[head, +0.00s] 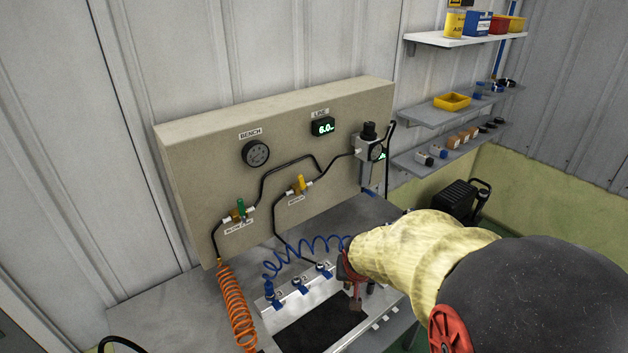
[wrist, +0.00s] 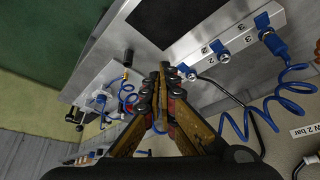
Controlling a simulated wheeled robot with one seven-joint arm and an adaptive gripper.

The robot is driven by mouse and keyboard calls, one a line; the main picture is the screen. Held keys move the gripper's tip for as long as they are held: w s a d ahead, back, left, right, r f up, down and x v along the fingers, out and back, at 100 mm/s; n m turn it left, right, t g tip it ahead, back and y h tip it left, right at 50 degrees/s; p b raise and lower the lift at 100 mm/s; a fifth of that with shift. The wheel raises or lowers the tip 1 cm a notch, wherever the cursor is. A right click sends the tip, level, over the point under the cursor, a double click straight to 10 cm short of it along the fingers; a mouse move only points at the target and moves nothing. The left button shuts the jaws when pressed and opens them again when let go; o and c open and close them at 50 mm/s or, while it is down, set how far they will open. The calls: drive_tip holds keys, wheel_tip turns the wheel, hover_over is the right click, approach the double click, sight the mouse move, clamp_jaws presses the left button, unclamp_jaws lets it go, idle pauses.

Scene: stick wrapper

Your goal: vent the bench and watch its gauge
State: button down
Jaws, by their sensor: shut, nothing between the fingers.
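A round dark gauge (head: 255,153) labelled BENCH is on the beige panel (head: 200,150); its needle is too small to read. Below it are a valve with a green lever (head: 240,207) and, to the right, a valve with a yellow lever (head: 301,182). Both levers stand roughly upright, across their pipes; the small labels are unclear. The LINE display (head: 322,126) reads about 6.0. My gripper (head: 352,291) is below and right of the valves, over the bench top near the manifold. In the wrist view my gripper (wrist: 162,78) has its fingers together, empty.
A regulator (head: 370,146) is at the panel's right end. The manifold (head: 297,290) has numbered blue fittings. A blue coiled hose (head: 300,248) runs close to my gripper; an orange coiled hose (head: 236,305) hangs at left. Shelves (head: 460,110) hold small parts at right.

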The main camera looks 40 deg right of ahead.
sight(302, 182)
drive_tip(key=w+d+f+m+t+h, duration=0.1)
drive_tip(key=w+d+m+t+h, duration=0.1)
drive_tip(key=w+d+m+t, duration=0.65)
drive_tip(key=w+r+m+t, duration=0.2)
drive_tip(key=w+r+t, duration=0.3)
drive_tip(key=w+r, duration=0.4)
wheel_tip(302, 182, up, 6)
drive_tip(key=shift+a+p, duration=0.2)
drive_tip(key=shift+p, duration=0.15)
drive_tip(key=shift+w+t, duration=0.2)
drive_tip(key=shift+t, duration=0.05)
drive_tip(key=w+a, duration=0.1)
drive_tip(key=w, duration=0.8)
drive_tip(key=shift+b, duration=0.35)
